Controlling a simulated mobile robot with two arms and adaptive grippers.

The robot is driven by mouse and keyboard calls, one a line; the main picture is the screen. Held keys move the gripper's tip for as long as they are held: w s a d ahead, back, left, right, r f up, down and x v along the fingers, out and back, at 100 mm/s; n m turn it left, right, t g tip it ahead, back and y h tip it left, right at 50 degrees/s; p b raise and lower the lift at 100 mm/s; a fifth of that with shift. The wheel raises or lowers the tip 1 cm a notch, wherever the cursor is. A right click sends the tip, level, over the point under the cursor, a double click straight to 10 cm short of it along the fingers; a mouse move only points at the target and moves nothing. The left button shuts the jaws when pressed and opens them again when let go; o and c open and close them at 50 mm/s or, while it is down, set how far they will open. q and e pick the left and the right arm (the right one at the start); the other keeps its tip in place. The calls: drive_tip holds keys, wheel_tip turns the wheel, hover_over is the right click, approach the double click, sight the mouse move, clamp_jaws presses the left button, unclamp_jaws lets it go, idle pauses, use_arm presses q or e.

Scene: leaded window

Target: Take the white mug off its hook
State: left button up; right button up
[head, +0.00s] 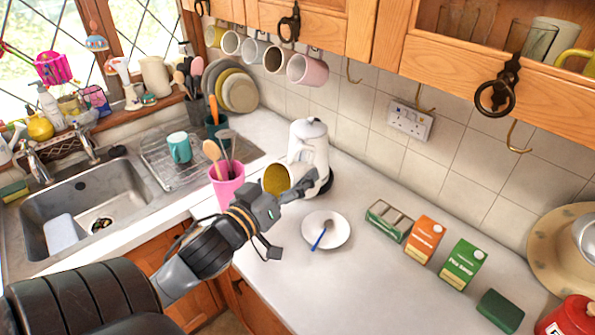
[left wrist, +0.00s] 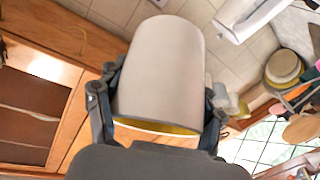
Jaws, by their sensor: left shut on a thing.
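My left gripper (head: 284,190) is shut on a mug with an off-white outside and a yellow inside (head: 275,180). The mug is held in the air over the counter, in front of the white kettle, well below the hooks. In the left wrist view the mug (left wrist: 160,70) sits between the two fingers, its yellow rim towards the palm. Its handle is not clear to see. Several other mugs hang in a row under the wall cupboard, among them a pale one (head: 254,50) and a pink one (head: 308,70). To their right, a hook (head: 352,72) is bare. My right gripper is not in view.
The kettle (head: 309,150) stands close behind the held mug. A pink pot of utensils (head: 227,187) is just left of it. A saucer with a blue spoon (head: 336,229) lies below. Cartons (head: 424,240) stand to the right.

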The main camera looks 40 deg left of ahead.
sight(278, 196)
use_arm(q)
drive_tip(key=shift+s+f, duration=0.15)
drive_tip(key=shift+s, duration=0.3)
drive_tip(key=shift+s+a+f+p, duration=0.15)
drive_tip(key=shift+s+f+p, duration=0.15)
drive_tip(key=shift+s, duration=0.4)
drive_tip(key=shift+s+a+f+p, duration=0.15)
drive_tip(key=shift+s+p, duration=0.1)
drive_tip(key=shift+s, duration=0.45)
drive_tip(key=shift+s+a+f, duration=0.1)
drive_tip(key=shift+s+f, duration=0.1)
drive_tip(key=shift+s, duration=0.4)
drive_tip(key=shift+s+f, duration=0.2)
drive_tip(key=shift+s, duration=0.35)
drive_tip(key=shift+f, duration=0.1)
